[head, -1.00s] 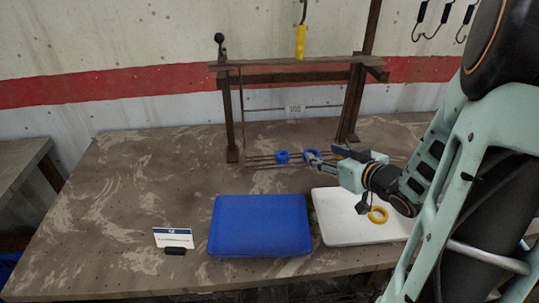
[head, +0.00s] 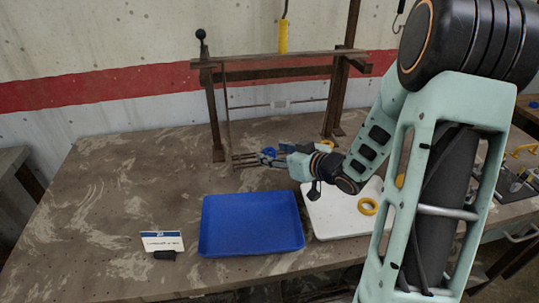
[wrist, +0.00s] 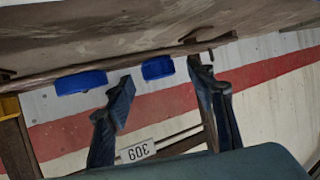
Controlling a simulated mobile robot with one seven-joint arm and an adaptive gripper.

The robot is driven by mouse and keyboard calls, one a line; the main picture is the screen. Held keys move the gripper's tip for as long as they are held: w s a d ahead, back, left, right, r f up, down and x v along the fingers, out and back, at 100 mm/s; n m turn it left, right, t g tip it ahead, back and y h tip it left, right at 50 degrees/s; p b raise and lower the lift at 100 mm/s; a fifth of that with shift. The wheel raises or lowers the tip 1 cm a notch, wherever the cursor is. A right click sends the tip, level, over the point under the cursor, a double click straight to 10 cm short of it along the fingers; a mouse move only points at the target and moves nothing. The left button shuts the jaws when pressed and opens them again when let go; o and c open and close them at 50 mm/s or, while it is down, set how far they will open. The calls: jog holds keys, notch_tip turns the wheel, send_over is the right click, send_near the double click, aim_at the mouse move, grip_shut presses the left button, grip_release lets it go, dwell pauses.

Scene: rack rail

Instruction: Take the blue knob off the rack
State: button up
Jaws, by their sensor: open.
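Two blue pieces sit along a rail in the wrist view: one blue piece (wrist: 157,67) lies between my fingertips, and another blue piece (wrist: 81,81) is outside the left finger. I cannot tell which is the knob. In the head view blue shows at the rail (head: 267,156), partly covered by my gripper (head: 279,151). The rack's rods (head: 244,160) stick out to the left. My gripper, also in the wrist view (wrist: 161,76), is open, with a gap between each finger and the piece between them.
A dark frame (head: 217,120) stands behind, with a yellow-handled hook (head: 283,36) hanging above. A small card (head: 162,241) stands left. The table's left side is clear.

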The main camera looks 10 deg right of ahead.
jog(key=shift+w+a+f, duration=0.25)
jog(key=shift+w, duration=0.3)
jog(key=c, duration=1.2)
jog(key=shift+c, duration=0.2)
jog(key=shift+r, duration=0.1)
